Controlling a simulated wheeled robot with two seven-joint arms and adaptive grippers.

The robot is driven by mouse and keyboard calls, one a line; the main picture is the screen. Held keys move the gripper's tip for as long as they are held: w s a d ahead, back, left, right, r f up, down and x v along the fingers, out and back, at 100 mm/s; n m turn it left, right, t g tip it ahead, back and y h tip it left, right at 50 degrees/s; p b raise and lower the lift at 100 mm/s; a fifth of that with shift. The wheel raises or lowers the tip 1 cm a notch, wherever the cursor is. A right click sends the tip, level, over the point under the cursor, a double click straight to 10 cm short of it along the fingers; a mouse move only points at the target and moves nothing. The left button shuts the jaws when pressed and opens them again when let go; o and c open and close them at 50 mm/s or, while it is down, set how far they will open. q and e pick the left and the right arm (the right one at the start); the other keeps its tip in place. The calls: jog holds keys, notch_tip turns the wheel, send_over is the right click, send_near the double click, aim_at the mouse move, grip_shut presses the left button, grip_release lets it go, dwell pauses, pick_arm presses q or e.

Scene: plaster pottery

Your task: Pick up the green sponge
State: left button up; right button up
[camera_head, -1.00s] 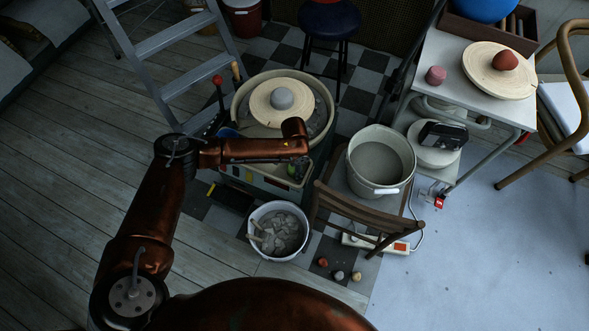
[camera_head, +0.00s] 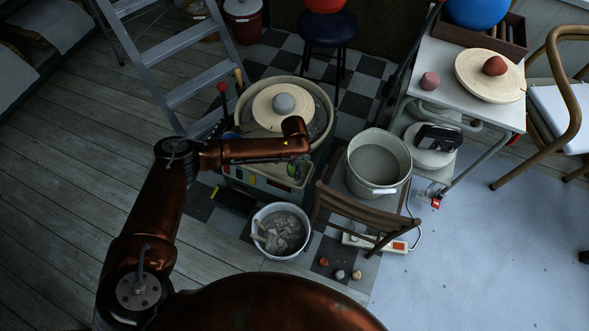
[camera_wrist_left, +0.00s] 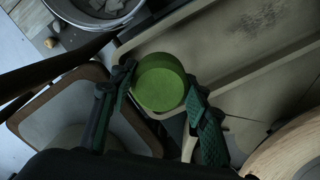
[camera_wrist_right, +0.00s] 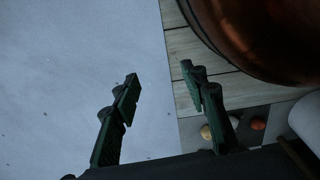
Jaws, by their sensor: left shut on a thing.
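The green sponge (camera_wrist_left: 161,82) is a round block held between the two fingers of my left gripper (camera_wrist_left: 158,88) in the left wrist view. The gripper is shut on its sides, over the edge of the pottery wheel's basin. In the head view my left arm reaches across to the front of the pottery wheel (camera_head: 318,97), and its hand mostly hides the sponge. My right gripper (camera_wrist_right: 161,85) shows in the right wrist view with its fingers apart and nothing between them, above the floor.
A bucket of grey pieces (camera_head: 262,214) stands below the wheel. A chair (camera_head: 356,217) with a large pale bucket (camera_head: 354,181) on it is to the right. A white table (camera_head: 437,72) stands further right, a stepladder (camera_head: 187,84) at upper left.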

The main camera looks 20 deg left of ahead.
aim_at(291, 170)
pick_arm(q)
jog(key=s+r+p, duration=0.2)
jog(key=r, duration=0.1)
jog(key=s+r+p, duration=0.1)
jog(key=r, duration=0.1)
jog(key=shift+s+a, duration=0.1)
jog(key=shift+s, duration=0.15)
jog(key=s+r+p, duration=0.3)
jog(key=s+p, duration=0.1)
jog(key=s, duration=0.5)
jog(key=shift+a, duration=0.15)
pick_arm(e)
jog(key=s+d+f, duration=0.1)
jog(key=s+f, duration=0.4)
jog(key=s, duration=0.3)
jog(key=s+d+f, duration=0.1)
jog(key=s+f, duration=0.4)
jog(key=s, duration=0.3)
jog(key=shift+s+d+f+n, duration=0.2)
jog(key=shift+d+n, duration=0.1)
jog(key=shift+n, duration=0.1)
pick_arm(q)
jog(key=o, duration=0.4)
jog(key=shift+c, duration=0.2)
jog(key=c, duration=0.4)
jog(key=shift+r, duration=0.1)
jog(key=shift+c, duration=0.2)
